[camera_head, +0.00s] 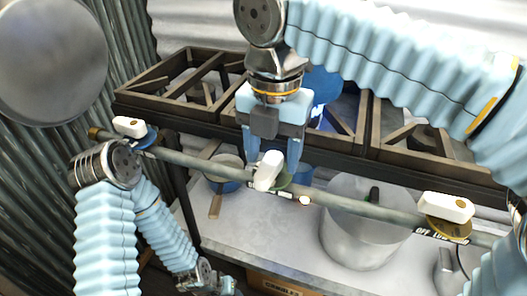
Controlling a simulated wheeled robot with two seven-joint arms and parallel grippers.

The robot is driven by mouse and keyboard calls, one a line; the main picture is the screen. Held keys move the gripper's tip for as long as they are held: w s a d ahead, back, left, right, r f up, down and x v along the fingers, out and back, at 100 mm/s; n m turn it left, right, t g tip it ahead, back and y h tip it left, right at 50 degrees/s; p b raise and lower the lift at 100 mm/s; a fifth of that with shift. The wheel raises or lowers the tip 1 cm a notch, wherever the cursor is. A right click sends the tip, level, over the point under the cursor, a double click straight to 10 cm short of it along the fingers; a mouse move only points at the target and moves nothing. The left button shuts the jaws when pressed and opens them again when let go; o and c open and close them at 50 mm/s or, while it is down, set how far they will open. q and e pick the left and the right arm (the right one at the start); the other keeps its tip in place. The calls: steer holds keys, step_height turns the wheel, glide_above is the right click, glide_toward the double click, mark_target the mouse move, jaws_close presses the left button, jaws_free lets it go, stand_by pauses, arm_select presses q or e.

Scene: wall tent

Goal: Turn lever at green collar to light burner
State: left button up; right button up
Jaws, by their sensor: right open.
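The white lever (268,169) at the green collar (284,180) is the middle one of three on a grey pipe (345,208) along the stove's front. It stands more across the pipe than the other two levers do. My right gripper (272,160) comes down from above, open, with one finger on each side of this lever; I cannot tell whether they touch it. The stove (140,98) has dark grates; the gripper hides part of the middle burner, and something blue shows behind it. My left gripper (212,281) is low at the bottom, away from the pipe, its jaws unclear.
A white lever (129,127) at a blue collar is on the left, another (446,207) at a brass-yellow collar on the right. A metal pot (365,225) and a pan (228,168) stand on the shelf below. A large round pan (50,60) hangs at upper left.

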mark_target(273, 158)
steer(key=shift+r, duration=3.2)
